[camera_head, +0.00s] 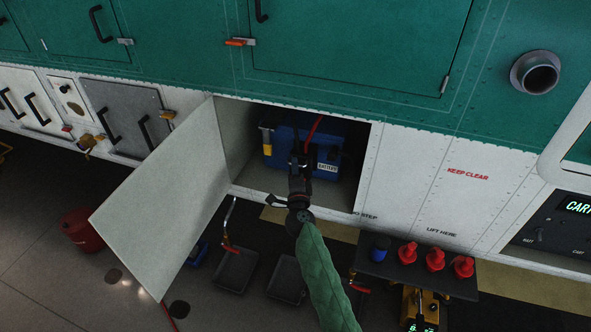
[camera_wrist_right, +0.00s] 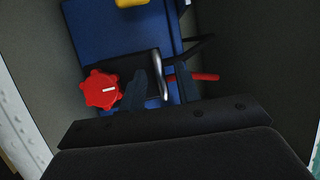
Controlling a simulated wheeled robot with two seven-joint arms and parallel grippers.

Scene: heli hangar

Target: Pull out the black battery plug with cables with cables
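A blue battery (camera_head: 283,147) sits inside an open compartment in the white lower wall; it also shows in the right wrist view (camera_wrist_right: 90,35). In the wrist view a dark block that looks like the black plug (camera_wrist_right: 128,68) is against the battery's face, partly hidden. A black cable (camera_wrist_right: 192,46) and a short red cable or rod (camera_wrist_right: 205,77) run to its right. My right gripper (camera_head: 300,160) reaches into the compartment, in front of the battery and over the plug area. Whether its fingers are closed on the plug is not clear. My left gripper is out of view.
The compartment door (camera_head: 165,195) hangs open at the left. The compartment walls are close around my right gripper. A red knob (camera_wrist_right: 101,89) is beside the dark block. Below right, a dark shelf (camera_head: 385,264) carries red caps (camera_head: 435,258) and a blue one (camera_head: 381,247).

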